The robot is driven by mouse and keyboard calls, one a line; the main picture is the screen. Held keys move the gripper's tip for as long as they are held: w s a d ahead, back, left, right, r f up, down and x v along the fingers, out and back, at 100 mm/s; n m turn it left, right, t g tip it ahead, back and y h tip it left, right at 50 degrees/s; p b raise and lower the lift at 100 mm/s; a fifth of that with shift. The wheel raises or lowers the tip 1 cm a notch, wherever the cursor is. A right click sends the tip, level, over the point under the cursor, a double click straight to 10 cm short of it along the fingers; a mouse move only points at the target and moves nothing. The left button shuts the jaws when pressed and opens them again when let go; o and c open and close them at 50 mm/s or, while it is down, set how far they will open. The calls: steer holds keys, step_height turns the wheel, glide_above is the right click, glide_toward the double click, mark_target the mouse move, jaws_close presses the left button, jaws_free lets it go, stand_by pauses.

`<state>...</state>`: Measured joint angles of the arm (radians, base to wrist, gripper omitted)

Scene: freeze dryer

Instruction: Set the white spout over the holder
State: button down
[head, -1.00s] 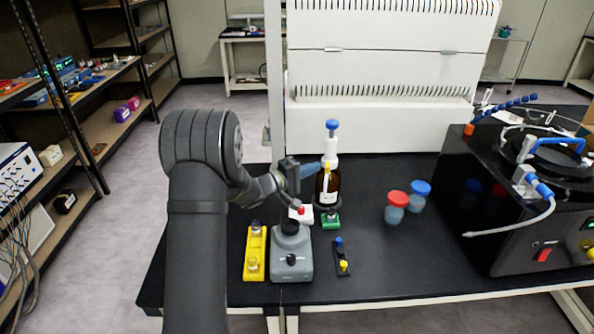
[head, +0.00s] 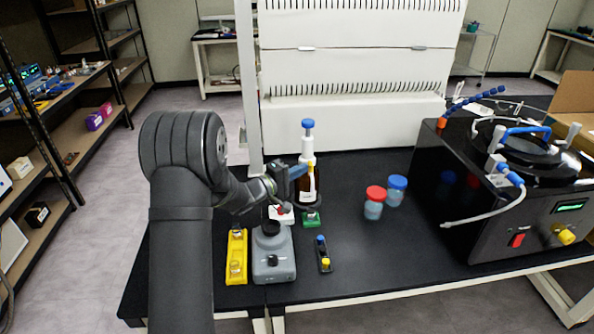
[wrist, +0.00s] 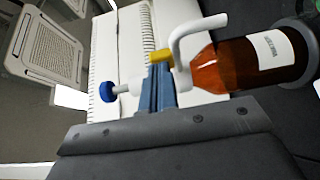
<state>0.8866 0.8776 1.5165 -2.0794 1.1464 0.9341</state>
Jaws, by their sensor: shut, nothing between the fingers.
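An amber bottle (head: 306,195) with a white pump top and blue cap (head: 308,123) stands on the black bench. The white spout (wrist: 183,42) curves off the pump in the wrist view, with a yellow piece (wrist: 160,56) beside my fingers. The yellow piece also shows in the head view (head: 310,169). My gripper's blue fingers (head: 298,170) are shut and empty, close beside the spout; I cannot tell whether they touch it. A small green holder (head: 312,221) sits in front of the bottle, below the spout. Whether the spout is directly above it is unclear.
Red-lidded (head: 374,205) and blue-lidded (head: 396,191) jars stand to the right, before the black freeze dryer (head: 470,210). Bench between them is clear.

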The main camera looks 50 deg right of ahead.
steer(key=shift+s, duration=0.15)
steer(key=v, duration=1.3)
steer(key=shift+s+a, duration=0.1)
steer(key=shift+s, duration=0.05)
steer(key=x, duration=1.3)
steer(key=shift+w, duration=0.2)
